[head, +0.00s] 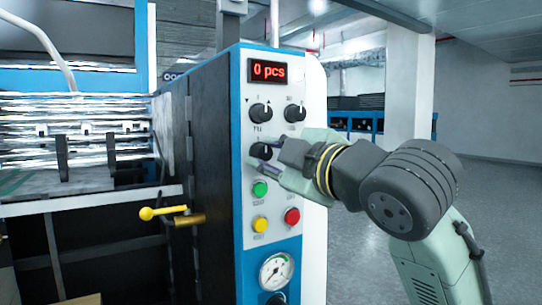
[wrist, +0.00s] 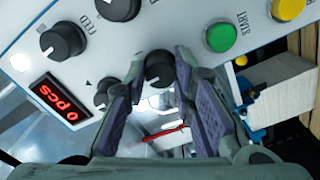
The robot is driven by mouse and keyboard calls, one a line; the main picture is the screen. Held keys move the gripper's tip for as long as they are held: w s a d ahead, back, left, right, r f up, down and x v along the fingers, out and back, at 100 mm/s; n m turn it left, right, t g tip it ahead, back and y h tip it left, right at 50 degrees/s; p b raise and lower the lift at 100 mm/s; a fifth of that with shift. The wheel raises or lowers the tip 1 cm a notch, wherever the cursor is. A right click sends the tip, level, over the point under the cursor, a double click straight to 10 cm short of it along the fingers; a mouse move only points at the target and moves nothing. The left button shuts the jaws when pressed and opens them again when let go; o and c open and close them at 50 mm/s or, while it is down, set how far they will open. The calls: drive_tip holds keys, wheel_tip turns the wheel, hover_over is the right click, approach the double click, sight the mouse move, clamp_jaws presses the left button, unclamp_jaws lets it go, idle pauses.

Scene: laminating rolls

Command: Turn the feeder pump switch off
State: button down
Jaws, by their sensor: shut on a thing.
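The switch between my fingertips is a round black knob (head: 261,151) on the white control panel, below the upper pair of knobs. In the wrist view the black knob (wrist: 158,70) sits between the fingertips. I take it as the feeder pump switch, but its label is not readable and its pointer position is not clear. My gripper (head: 258,152) reaches in from the right and is shut on this knob; in the wrist view the gripper (wrist: 155,92) has one finger on each side of it.
Above are two black knobs (head: 260,112) and a red display (head: 269,71) reading "0 pcs". Below are a green START button (head: 261,189), a red button (head: 292,216), a yellow button (head: 260,225) and a gauge (head: 276,271). Open floor (head: 500,220) lies right.

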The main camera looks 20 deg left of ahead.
idle(0.3)
drive_tip(key=c, duration=1.3)
unclamp_jaws()
drive_tip(key=shift+c, duration=0.2)
drive_tip(key=v, duration=1.2)
